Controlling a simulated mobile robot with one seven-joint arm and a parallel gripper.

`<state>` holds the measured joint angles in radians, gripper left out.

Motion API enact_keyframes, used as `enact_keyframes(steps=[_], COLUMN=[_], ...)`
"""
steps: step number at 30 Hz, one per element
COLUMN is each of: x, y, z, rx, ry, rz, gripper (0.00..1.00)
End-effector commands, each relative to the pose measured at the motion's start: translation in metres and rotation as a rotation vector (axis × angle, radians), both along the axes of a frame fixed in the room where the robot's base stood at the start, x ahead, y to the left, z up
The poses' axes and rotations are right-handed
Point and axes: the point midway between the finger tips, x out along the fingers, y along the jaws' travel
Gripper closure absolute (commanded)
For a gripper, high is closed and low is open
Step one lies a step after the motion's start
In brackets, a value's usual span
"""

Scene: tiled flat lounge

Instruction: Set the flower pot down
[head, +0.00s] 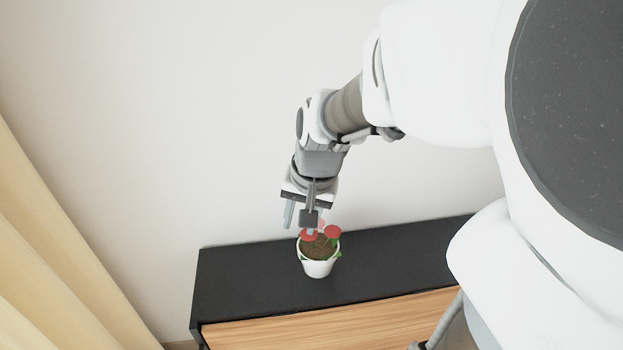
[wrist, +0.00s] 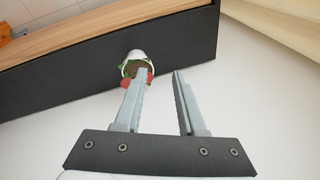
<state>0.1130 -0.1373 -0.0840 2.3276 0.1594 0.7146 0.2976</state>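The flower pot (head: 318,268) is white, with brown soil, green leaves and red flowers. It stands upright on the black top of a cabinet (head: 240,285), near the middle of the part in view. My gripper (head: 304,224) is above the pot in the head view, pointing down. In the wrist view my gripper (wrist: 160,74) has its two fingers apart with nothing between them. The pot (wrist: 135,55) shows there beyond the left fingertip, which hides part of the plant. Whether that finger touches the flowers I cannot tell.
The cabinet has a light wood front (head: 340,318). Its black top is clear on both sides of the pot. A pale wall (head: 150,120) rises behind it. A yellow curtain (head: 50,260) hangs at the left. A small orange thing (wrist: 5,34) shows at the wrist view's edge.

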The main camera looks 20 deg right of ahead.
Motion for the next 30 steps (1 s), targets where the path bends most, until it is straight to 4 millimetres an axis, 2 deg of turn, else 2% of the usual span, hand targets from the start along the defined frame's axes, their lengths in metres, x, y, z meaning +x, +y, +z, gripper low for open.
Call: enact_keyframes(steps=[1, 8, 12, 16, 30], x=[-0.009, -0.063, -0.089, -0.103, -0.107], y=[0.012, 0.034, 0.039, 0.041, 0.042], z=[0.043, 0.076, 0.084, 0.086, 0.087], rx=[-0.036, -0.166, -0.237, -0.276, -0.287], ry=[-0.116, -0.196, -0.228, -0.240, -0.244], rz=[0.077, 0.349, 0.462, 0.525, 0.548], gripper=[0.60, 0.60, 0.60, 0.60, 0.60])
